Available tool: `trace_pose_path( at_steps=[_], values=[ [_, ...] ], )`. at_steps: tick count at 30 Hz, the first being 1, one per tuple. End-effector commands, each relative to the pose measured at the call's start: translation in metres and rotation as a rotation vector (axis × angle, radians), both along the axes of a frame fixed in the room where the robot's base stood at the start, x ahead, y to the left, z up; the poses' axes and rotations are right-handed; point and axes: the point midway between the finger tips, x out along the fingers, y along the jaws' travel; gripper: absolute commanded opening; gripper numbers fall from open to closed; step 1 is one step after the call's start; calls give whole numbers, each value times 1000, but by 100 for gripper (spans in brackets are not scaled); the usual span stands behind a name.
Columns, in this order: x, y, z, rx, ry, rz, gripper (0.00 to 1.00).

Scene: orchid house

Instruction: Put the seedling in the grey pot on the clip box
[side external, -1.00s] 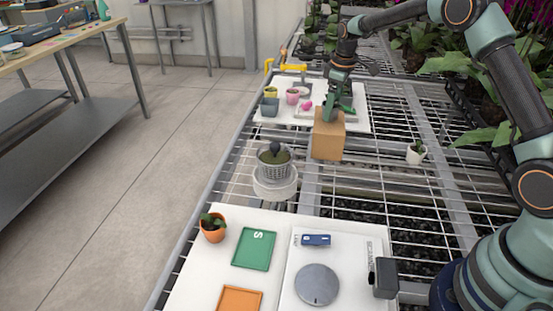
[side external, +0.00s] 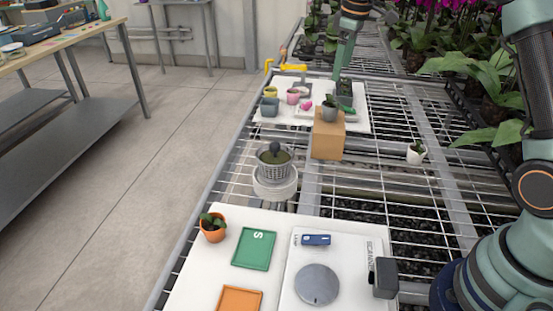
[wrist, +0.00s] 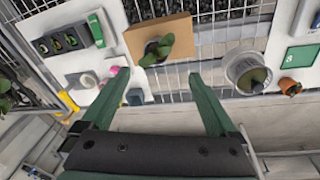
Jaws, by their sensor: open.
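A small grey pot with a green seedling (side external: 329,110) stands upright on top of the brown cardboard box (side external: 328,143), which I take for the clip box. In the wrist view the seedling's leaves (wrist: 157,50) show over the top of the box (wrist: 180,33) and mostly hide the pot. My gripper (side external: 338,80) is behind and above the box in the side view. In the wrist view its two fingers (wrist: 160,78) are spread wide with nothing between them. The seedling lies beyond the fingertips, apart from them.
Open wire mesh lies between.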

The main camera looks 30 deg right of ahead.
Motion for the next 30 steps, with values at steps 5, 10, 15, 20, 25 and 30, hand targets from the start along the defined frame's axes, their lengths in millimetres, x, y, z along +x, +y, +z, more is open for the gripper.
trace_pose_path(
  at_steps=[5,10,15,20,25,30],
  values=[
    [-34,26,32,10,-63,-73,94],
    [-80,53,52,34,-129,-163,94],
    [-129,75,56,69,-195,-251,94],
    [-175,93,47,111,-254,-331,94],
    [-214,105,28,157,-303,-403,94],
    [-233,110,13,185,-327,-444,94]
  ],
)
